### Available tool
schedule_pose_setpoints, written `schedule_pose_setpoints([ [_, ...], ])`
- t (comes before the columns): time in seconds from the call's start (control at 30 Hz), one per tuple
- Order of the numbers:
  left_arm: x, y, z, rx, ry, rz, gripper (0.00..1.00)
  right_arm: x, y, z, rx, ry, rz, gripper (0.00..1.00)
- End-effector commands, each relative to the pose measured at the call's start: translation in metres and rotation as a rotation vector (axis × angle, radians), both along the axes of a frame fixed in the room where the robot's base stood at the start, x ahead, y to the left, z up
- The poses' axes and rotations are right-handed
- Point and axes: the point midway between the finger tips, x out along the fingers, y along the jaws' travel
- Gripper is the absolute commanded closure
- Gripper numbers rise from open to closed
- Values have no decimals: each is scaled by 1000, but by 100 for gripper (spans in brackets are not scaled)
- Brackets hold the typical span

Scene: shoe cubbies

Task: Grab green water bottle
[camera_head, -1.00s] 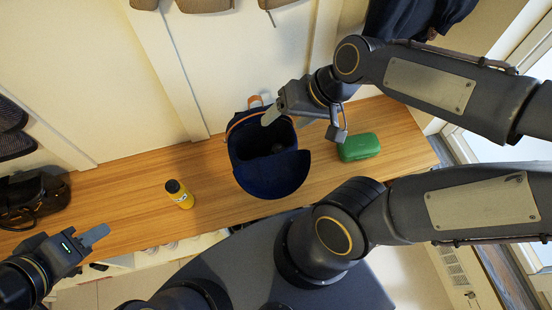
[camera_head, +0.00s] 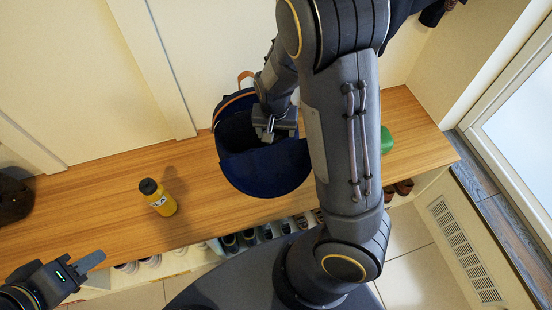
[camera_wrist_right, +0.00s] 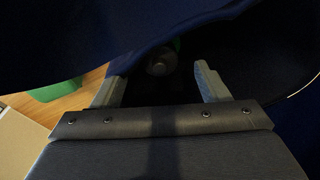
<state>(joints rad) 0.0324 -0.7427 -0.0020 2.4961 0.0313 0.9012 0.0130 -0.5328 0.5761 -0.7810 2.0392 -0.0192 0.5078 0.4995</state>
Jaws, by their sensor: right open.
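The dark blue open bag (camera_head: 265,170) stands on the wooden bench. My right gripper (camera_head: 272,134) points down into its opening. In the right wrist view the right gripper (camera_wrist_right: 160,85) is open, with blue bag fabric around it. A dim round grey thing (camera_wrist_right: 160,62), perhaps a bottle cap, shows between and beyond the fingers; shadow hides the rest, so I cannot confirm a green bottle. My left gripper (camera_head: 88,264) is at the lower left, away from the bag; its jaw opening is unclear.
A yellow bottle with a black cap (camera_head: 160,199) stands on the wooden bench (camera_head: 100,210) left of the bag. A green case (camera_head: 386,140) is mostly hidden behind my right arm; green also shows in the wrist view (camera_wrist_right: 55,90). Shoes (camera_head: 250,236) sit below the bench.

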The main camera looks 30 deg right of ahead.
Motion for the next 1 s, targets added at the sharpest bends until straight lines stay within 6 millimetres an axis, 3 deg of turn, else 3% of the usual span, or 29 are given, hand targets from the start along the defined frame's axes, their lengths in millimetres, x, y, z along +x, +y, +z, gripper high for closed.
schedule_pose_setpoints([
  [0.1,0,0,-11,0,0,0,64,3,-5,-23,-1,3,-2,32],
  [0.23,0,0,-17,0,0,0,64,5,-6,-39,0,3,-1,32],
  [0.57,0,0,-17,0,0,0,64,6,-6,-43,-1,-1,0,32],
  [1.0,0,0,-17,0,0,0,64,6,-6,-43,0,0,0,89],
])
